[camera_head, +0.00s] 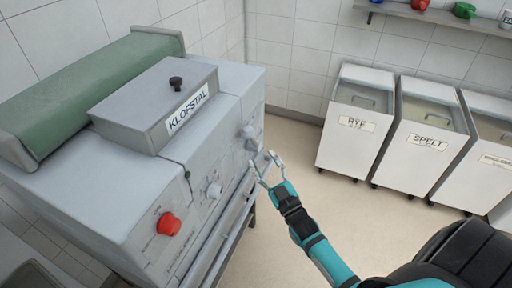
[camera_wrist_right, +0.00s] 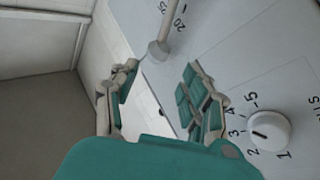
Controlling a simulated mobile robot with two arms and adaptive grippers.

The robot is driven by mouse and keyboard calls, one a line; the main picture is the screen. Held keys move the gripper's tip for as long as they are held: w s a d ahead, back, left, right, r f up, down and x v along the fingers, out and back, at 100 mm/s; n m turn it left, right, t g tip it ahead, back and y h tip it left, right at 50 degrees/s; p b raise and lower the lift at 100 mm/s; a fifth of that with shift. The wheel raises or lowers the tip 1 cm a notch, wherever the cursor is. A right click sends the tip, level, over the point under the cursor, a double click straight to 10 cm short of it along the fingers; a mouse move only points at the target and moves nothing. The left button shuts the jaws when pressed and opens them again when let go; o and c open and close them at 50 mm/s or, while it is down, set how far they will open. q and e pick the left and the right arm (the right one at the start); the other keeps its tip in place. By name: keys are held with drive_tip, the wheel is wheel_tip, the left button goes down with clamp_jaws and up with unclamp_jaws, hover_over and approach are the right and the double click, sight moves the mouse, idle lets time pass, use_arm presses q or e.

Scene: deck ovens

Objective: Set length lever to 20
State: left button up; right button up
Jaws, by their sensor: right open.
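The machine (camera_head: 130,190) labelled KLOFSTAL stands at the left in the head view. A grey lever (camera_head: 249,132) with a rounded end sticks out near the far end of its front. In the wrist view the lever (camera_wrist_right: 160,48) crosses the top middle, with a printed 20 (camera_wrist_right: 180,15) beside it. My right gripper (camera_head: 266,169) is open and empty, just short of the lever in the head view. In the wrist view its two fingers (camera_wrist_right: 158,92) are spread, with the lever's end beyond the gap between them. Contact is not visible. My left gripper is not in view.
A white numbered dial (camera_wrist_right: 268,130) lies right of the fingers in the wrist view; a white knob (camera_head: 214,190) and a red knob (camera_head: 169,224) sit nearer on the front. Flour bins (camera_head: 345,155) stand along the back wall. The floor (camera_head: 290,215) between is clear.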

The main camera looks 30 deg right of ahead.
drive_tip(key=shift+v, duration=1.4)
drive_tip(key=s+a+f+m+g, duration=0.1)
drive_tip(key=s+f+g, duration=0.3)
drive_tip(key=f, duration=0.7)
drive_tip(key=s+a+f+g, duration=0.2)
drive_tip(key=s+f+g, duration=0.15)
drive_tip(key=f, duration=0.85)
drive_tip(key=s+a+f+m+g, duration=0.1)
drive_tip(key=s+f+g, duration=0.35)
drive_tip(key=f, duration=0.65)
drive_tip(key=s+a+f+g, duration=0.1)
drive_tip(key=s+f+g, duration=0.3)
drive_tip(key=s+f, duration=0.4)
drive_tip(key=s+a+f+g, duration=0.1)
drive_tip(key=s+f+g, duration=0.4)
drive_tip(key=s, duration=1.6)
wheel_tip(320, 180, down, 3)
drive_tip(key=shift+s+r+m, duration=0.1)
drive_tip(key=shift+s+m, duration=0.2)
drive_tip(key=shift+s, duration=0.1)
drive_tip(key=shift+o, duration=0.2)
